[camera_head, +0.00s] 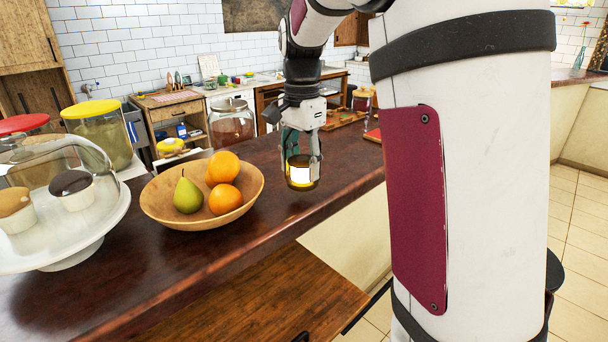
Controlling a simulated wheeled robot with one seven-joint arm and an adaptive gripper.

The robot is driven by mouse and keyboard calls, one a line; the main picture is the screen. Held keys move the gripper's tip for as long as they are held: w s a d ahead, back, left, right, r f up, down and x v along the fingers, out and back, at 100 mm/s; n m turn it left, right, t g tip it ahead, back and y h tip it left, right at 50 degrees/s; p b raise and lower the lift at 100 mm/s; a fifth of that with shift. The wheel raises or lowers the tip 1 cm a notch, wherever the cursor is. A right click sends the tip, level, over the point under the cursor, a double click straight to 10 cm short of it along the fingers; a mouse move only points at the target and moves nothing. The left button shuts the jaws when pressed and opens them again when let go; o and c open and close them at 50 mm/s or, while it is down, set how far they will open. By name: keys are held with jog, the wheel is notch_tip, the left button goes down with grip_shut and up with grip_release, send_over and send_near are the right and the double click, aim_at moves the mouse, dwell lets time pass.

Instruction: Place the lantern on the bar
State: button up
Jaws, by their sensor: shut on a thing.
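The lantern (301,174) is a small glass thing with a glowing white middle and a yellowish base. My gripper (301,155) points straight down and is shut on it, with fingers on both sides of its upper part. The bar (335,166) is a long dark reddish-brown wooden counter running from the lower left to the upper right. The lantern is upright over the bar near its front edge, right of the fruit bowl. I cannot tell whether its base touches the bar top.
A wooden bowl (162,212) with a pear and two oranges stands left of the lantern. A glass-domed cake stand (75,232) is at the far left. A glass jar (232,124) stands behind. A lower wooden surface (270,300) lies in front. Bare bar top shows between bowl and lantern.

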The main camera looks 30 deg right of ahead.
aim_at(302, 176)
jog(key=shift+f+p, duration=0.3)
jog(key=shift+f, duration=1.3)
jog(key=shift+f, duration=0.1)
jog(key=o, duration=1.4)
jog(key=shift+c, duration=0.2)
